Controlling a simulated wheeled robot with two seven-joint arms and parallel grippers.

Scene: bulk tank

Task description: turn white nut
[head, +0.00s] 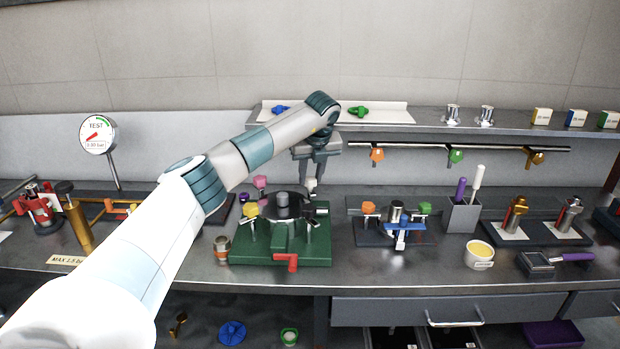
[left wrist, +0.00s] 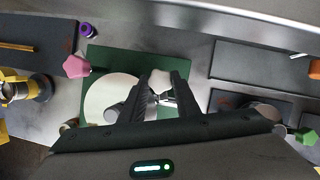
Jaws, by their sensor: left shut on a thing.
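The white nut (left wrist: 161,80) sits at the green fixture (head: 307,247), and in the head view the white nut (head: 311,184) shows just under my gripper. My left gripper (left wrist: 162,90) points down over the back right of the fixture, with its two fingers closed on the white nut. It also shows in the head view (head: 313,170). The fixture also carries a yellow nut (head: 250,209), a pink nut (head: 260,182) and a dark round cover (head: 283,205). A red handle (head: 287,262) is at its front. The fingers partly hide the white nut. My right gripper is in neither view.
A blue-handled device (head: 403,230) with orange and green knobs stands to the right. A small copper jar (head: 221,248) is left of the fixture. A rail (head: 460,147) with coloured knobs runs behind, under a shelf (head: 428,126). The bench front between fixture and cup (head: 479,255) is mostly clear.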

